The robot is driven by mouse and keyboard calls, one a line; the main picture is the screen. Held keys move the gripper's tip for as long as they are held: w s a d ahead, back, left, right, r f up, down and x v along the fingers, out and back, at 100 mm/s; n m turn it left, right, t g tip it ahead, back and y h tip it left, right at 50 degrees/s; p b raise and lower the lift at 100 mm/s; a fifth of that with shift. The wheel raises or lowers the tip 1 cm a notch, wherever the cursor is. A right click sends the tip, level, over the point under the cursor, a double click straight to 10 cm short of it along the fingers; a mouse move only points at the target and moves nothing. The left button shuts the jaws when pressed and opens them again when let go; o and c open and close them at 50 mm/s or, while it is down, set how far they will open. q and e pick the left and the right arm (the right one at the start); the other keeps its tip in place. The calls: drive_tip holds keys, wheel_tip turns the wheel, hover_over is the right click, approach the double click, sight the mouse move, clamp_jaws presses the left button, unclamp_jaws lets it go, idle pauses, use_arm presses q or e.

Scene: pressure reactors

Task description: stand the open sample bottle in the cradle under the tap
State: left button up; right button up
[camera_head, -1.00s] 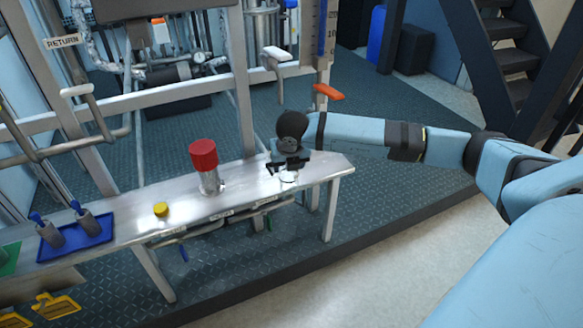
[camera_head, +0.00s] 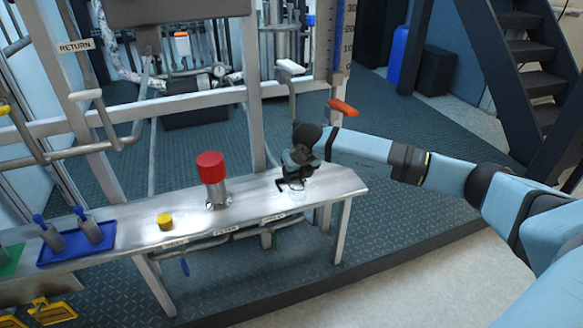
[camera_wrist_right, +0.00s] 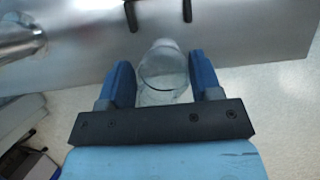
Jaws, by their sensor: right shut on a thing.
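My right gripper (camera_head: 297,183) is over the right end of the metal bench (camera_head: 250,196), shut on the clear open sample bottle (camera_head: 298,194). In the right wrist view the bottle (camera_wrist_right: 163,72) is between the two blue finger pads of the gripper (camera_wrist_right: 163,85). In the head view it is small and partly hidden by the gripper; whether its base touches the bench is unclear. Two dark prongs (camera_wrist_right: 187,10) show beyond the bottle in the wrist view; I cannot tell if they are the cradle. I cannot identify the tap for sure. My left gripper is not in view.
A red-topped metal cylinder (camera_head: 212,180) and a yellow cap (camera_head: 165,221) stand on the bench left of the gripper. A blue tray (camera_head: 72,247) lies farther left. Pipes with a white handle (camera_head: 290,67) and an orange handle (camera_head: 342,107) rise behind the bench.

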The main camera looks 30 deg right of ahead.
drive_tip(key=shift+w+d, duration=0.2)
drive_tip(key=shift+w, duration=0.6)
drive_tip(key=w, duration=0.1)
drive_tip(key=w+b, duration=0.1)
drive_tip(key=w, duration=0.1)
drive_tip(key=shift+w+d, duration=0.25)
drive_tip(key=shift+d, duration=0.15)
drive_tip(key=shift+f+b, duration=0.3)
drive_tip(key=shift+f, duration=0.1)
drive_tip(key=shift+r, duration=0.1)
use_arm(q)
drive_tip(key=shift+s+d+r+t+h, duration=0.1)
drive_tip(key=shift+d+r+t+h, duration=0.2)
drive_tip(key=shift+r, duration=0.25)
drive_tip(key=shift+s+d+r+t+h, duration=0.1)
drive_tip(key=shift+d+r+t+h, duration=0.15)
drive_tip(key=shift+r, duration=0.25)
use_arm(e)
drive_tip(key=o, duration=1)
drive_tip(key=shift+c, duration=0.2)
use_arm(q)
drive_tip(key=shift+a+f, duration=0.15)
